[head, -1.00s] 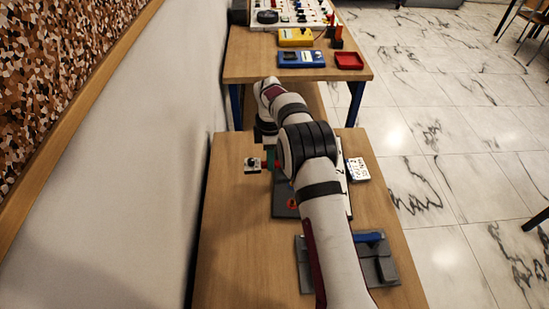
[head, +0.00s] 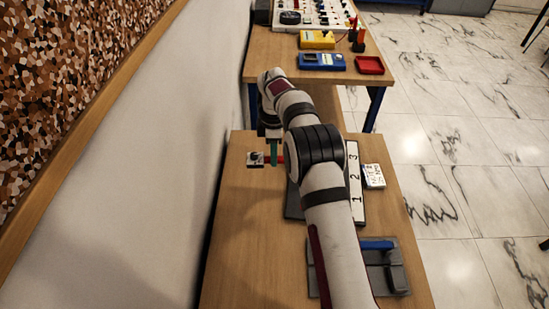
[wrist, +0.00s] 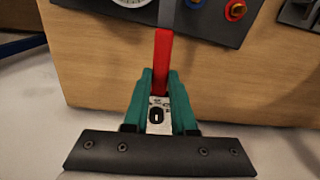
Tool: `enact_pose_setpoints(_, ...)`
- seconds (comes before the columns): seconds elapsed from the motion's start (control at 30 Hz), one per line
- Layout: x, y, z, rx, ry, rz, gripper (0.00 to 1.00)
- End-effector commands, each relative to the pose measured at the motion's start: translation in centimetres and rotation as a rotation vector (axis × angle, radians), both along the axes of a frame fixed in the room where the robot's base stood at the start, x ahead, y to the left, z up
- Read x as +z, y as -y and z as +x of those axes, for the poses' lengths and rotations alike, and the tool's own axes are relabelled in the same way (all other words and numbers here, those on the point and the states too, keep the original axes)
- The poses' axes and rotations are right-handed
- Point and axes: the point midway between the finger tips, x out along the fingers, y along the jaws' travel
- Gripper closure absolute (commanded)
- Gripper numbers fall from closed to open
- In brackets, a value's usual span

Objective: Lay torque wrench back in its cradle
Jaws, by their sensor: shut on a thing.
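My gripper (wrist: 162,78) has its green fingers closed on the red handle of the torque wrench (wrist: 162,62). The wrench's grey shaft (wrist: 166,14) runs away past the dark panel. In the head view the green fingers (head: 273,152) show at the left of my arm, with a bit of the red handle (head: 281,158) beside them; my arm hides the rest. A grey fixture (head: 393,275), which may be the cradle, lies at the near right of the table, partly behind my arm. A blue bar (head: 376,244) lies along its far side.
The dark panel (wrist: 215,18) has a white dial (wrist: 131,3) and coloured knobs. A small switch box (head: 255,159) sits left of my gripper. A numbered white strip (head: 355,185) and a white card (head: 373,176) lie right. The near-left table is clear.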

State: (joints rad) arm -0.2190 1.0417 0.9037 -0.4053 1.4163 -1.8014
Motion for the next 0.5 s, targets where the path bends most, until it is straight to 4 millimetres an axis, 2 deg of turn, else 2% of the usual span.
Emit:
enact_pose_setpoints(0.2,1.8,0.0,0.1,-0.001,0.002,0.001,1.00)
enact_pose_setpoints(0.5,2.0,0.0,0.0,-0.001,0.001,0.001,1.00)
